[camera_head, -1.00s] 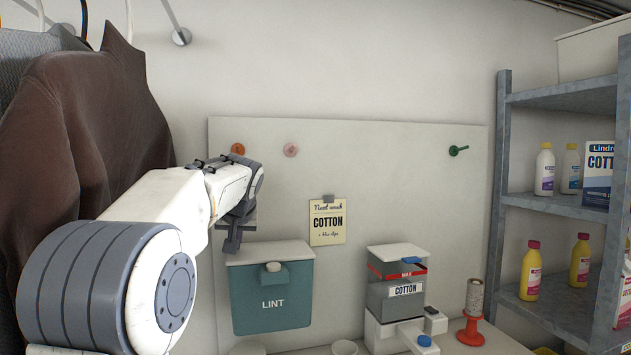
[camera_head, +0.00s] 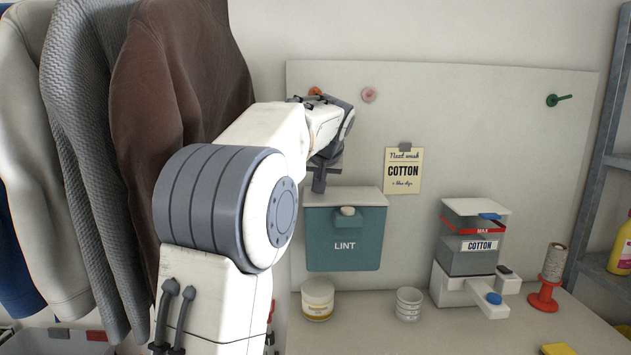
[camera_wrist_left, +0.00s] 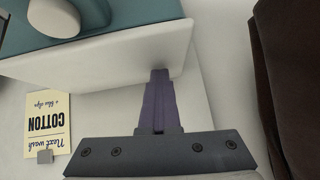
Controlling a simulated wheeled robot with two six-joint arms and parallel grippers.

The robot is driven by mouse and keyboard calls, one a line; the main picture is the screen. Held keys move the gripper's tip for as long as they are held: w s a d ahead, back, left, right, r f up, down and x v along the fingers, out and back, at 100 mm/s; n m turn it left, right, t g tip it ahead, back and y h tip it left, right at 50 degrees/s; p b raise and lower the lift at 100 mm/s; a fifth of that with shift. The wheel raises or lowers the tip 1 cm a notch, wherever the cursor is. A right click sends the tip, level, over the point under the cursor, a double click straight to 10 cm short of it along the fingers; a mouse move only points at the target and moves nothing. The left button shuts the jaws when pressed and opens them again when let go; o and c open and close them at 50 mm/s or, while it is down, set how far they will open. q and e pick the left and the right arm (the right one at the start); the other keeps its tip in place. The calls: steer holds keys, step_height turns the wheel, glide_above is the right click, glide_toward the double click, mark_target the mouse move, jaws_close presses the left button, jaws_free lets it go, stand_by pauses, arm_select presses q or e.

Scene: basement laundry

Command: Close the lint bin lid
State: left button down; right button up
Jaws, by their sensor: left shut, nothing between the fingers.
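The lint bin (camera_head: 345,255) is a teal box on the pale wall panel, labelled LINT, with a light knob (camera_head: 347,211) on its front. Its white lid (camera_head: 355,196) lies across the top and looks down, with no opening visible. In the left wrist view the lid (camera_wrist_left: 110,58) shows as a white slab above the fingers, beside the teal front (camera_wrist_left: 130,12). My left gripper (camera_head: 318,188) is shut and empty, pointing down at the lid's left rear edge. In the wrist view its fingertips (camera_wrist_left: 160,75) are at the lid's edge; I cannot tell whether they touch. My right gripper is out of view.
Hanging clothes (camera_head: 185,90) crowd the left. A COTTON note (camera_head: 403,170) is on the panel right of the gripper. A white jar (camera_head: 317,300), stacked cups (camera_head: 408,303), a COTTON dispenser (camera_head: 474,255) and a red spool stand (camera_head: 545,293) stand on the counter below.

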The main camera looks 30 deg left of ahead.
arm_select(q)
steer(key=r+p, duration=0.1)
steer(key=r, duration=0.1)
steer(key=r+p, duration=0.1)
steer(key=r, duration=0.1)
steer(key=shift+s+a+p, duration=0.2)
steer(key=shift+a+p, duration=0.05)
steer(key=shift+p, duration=0.1)
steer(key=a+b+v, duration=0.1)
steer(key=v, duration=0.8)
steer(key=shift+s+d+r, duration=0.25)
steer(key=shift+s, duration=0.3)
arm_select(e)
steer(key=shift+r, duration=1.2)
